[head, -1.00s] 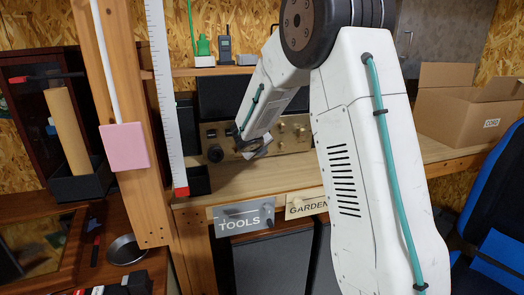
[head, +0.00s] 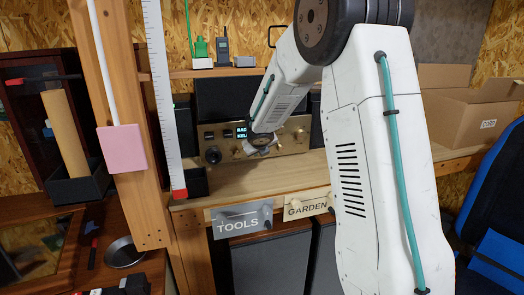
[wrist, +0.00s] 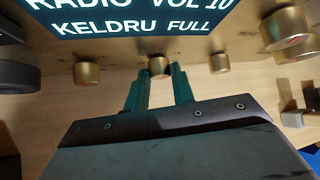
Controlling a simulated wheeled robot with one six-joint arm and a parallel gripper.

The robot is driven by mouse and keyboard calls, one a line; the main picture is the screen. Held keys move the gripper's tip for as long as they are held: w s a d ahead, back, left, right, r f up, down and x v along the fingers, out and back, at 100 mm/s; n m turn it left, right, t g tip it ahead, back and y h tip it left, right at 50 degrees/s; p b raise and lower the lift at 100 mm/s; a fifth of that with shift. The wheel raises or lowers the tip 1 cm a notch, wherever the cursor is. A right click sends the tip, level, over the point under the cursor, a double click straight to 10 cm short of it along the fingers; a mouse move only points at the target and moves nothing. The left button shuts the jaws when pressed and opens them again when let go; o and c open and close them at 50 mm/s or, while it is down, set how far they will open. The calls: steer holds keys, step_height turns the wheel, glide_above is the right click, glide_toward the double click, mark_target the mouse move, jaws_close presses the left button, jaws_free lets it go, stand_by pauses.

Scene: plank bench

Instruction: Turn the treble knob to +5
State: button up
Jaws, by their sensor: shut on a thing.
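A brass-fronted radio (head: 214,138) stands on the plank bench in the head view. Its lit display (wrist: 140,16) reads RADIO, VOL 10, KELDRU, FULL in the wrist view. Below the display is a row of small brass knobs: a left one (wrist: 86,73), a middle one (wrist: 158,65) and a right one (wrist: 219,63). My gripper (wrist: 159,75) is shut on the middle knob, with a green finger at each side. In the head view my gripper (head: 262,149) is at the radio's front, partly hidden by my arm. No knob label or scale is readable, so I cannot tell which is treble.
A larger brass knob (wrist: 284,26) is to the upper right in the wrist view, with another control near it. A dark round knob (head: 213,155) is at the radio's left. An open cardboard box (head: 468,118) stands at the right. The bench top (head: 240,180) before the radio is clear.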

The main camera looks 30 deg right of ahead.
steer(key=shift+r, duration=0.1)
steer(key=o, duration=1)
steer(key=shift+d, duration=0.1)
steer(key=shift+v, duration=3.85)
